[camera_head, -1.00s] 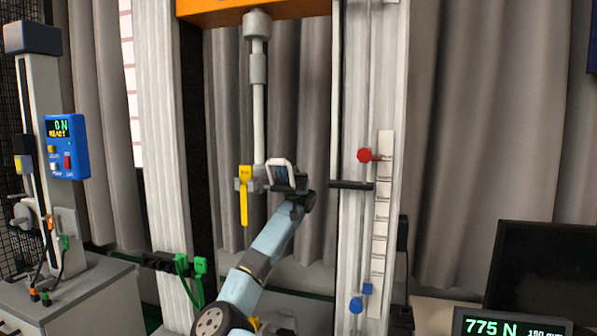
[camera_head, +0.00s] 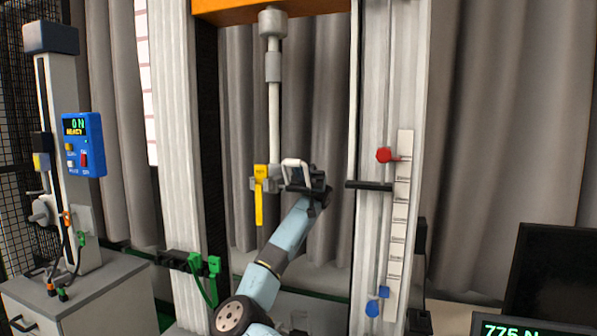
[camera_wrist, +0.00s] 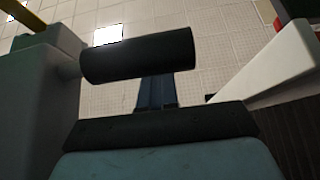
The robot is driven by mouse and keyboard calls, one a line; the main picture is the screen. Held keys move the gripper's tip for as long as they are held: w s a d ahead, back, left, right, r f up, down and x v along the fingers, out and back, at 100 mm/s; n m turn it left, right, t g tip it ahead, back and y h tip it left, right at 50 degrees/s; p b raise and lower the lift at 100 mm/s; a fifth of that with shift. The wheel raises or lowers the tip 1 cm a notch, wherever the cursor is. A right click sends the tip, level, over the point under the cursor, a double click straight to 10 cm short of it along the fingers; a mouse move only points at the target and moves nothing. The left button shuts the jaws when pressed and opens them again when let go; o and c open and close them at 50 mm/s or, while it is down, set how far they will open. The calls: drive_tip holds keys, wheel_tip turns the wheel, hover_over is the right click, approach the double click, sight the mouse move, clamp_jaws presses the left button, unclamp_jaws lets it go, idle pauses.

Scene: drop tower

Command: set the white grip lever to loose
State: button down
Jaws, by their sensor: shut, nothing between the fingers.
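The white grip lever (camera_head: 296,163) shows in the head view as a bent white bar beside the grey clamp (camera_head: 258,185) at the foot of the hanging rod. My gripper (camera_head: 314,182) is dark and sits just right of the lever, overlapping it in this view. In the wrist view its narrow fingers (camera_wrist: 157,90) are together, with nothing held between them. A black cylinder (camera_wrist: 138,55) lies across their tips; I cannot tell whether they touch it. The lever's exact contact with my gripper is hidden.
A yellow tag (camera_head: 260,195) hangs at the clamp. The right column carries a red knob (camera_head: 384,155), a black crossbar (camera_head: 369,185) and a blue knob (camera_head: 373,308). A grey block (camera_wrist: 35,105) fills the left of the wrist view. Curtains stand behind.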

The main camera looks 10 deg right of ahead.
drive_tip(key=f+v, duration=0.1)
drive_tip(key=v, duration=1.1)
drive_tip(key=shift+s+f, duration=0.15)
drive_tip(key=shift+f, duration=0.05)
drive_tip(key=shift+a, duration=0.1)
